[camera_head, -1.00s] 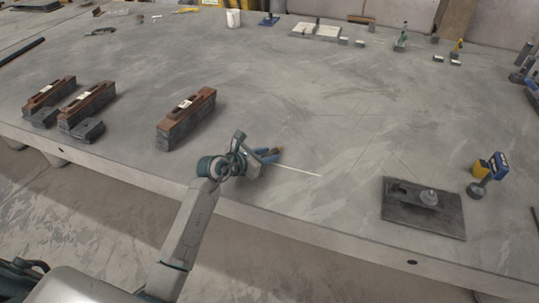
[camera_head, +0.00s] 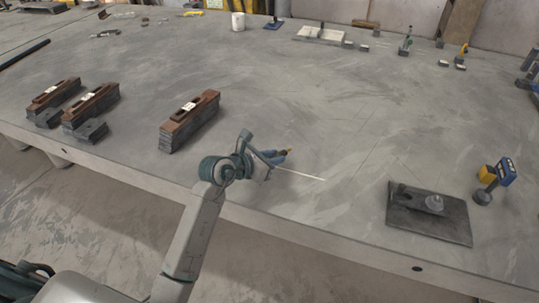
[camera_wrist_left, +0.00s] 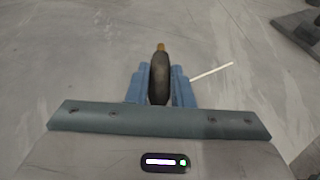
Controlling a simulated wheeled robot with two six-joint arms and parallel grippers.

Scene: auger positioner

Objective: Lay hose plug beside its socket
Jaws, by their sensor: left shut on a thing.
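My left gripper (camera_head: 280,157) is low over the table near its front edge. In the left wrist view its blue fingers (camera_wrist_left: 159,86) are shut on a dark, rounded plug with a brass-coloured tip (camera_wrist_left: 160,75), which points away from the wrist. In the head view the plug is mostly hidden by the gripper; I cannot tell if it touches the table. My right gripper is not in view.
A thin white line (camera_head: 300,175) runs right from beside the gripper. A brown and grey block (camera_head: 190,122) stands to the left, with similar blocks farther left. A blue and yellow device (camera_head: 494,178) stands at the right. The middle of the table (camera_head: 300,90) is clear.

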